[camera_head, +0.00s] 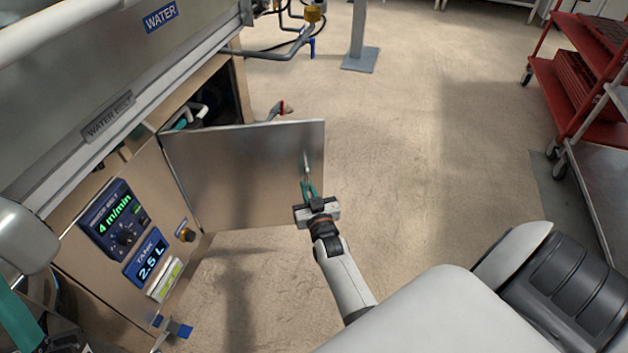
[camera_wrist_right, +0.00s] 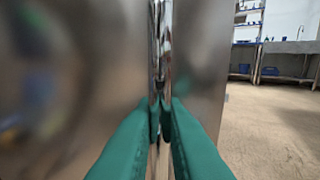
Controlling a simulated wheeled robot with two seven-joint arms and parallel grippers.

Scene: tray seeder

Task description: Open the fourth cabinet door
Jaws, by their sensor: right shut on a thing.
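The metal cabinet door (camera_head: 245,178) stands swung open, out from the cabinet front (camera_head: 110,235), with the dark cabinet inside showing behind it. My right gripper (camera_head: 308,184) is at the door's free edge side. Its green fingers are shut on the upright bar handle (camera_head: 306,162). In the right wrist view the green fingertips (camera_wrist_right: 164,112) close around the shiny handle (camera_wrist_right: 163,50), in front of the door's steel face (camera_wrist_right: 75,75). My left arm shows in part at the left edge of the head view; its fingertips are not clearly seen.
A control panel with displays (camera_head: 113,220) is on the cabinet front. A red cart (camera_head: 560,100) stands at the upper right. A grey post base (camera_head: 360,60) is on the floor beyond. The floor (camera_head: 430,150) right of the door is clear.

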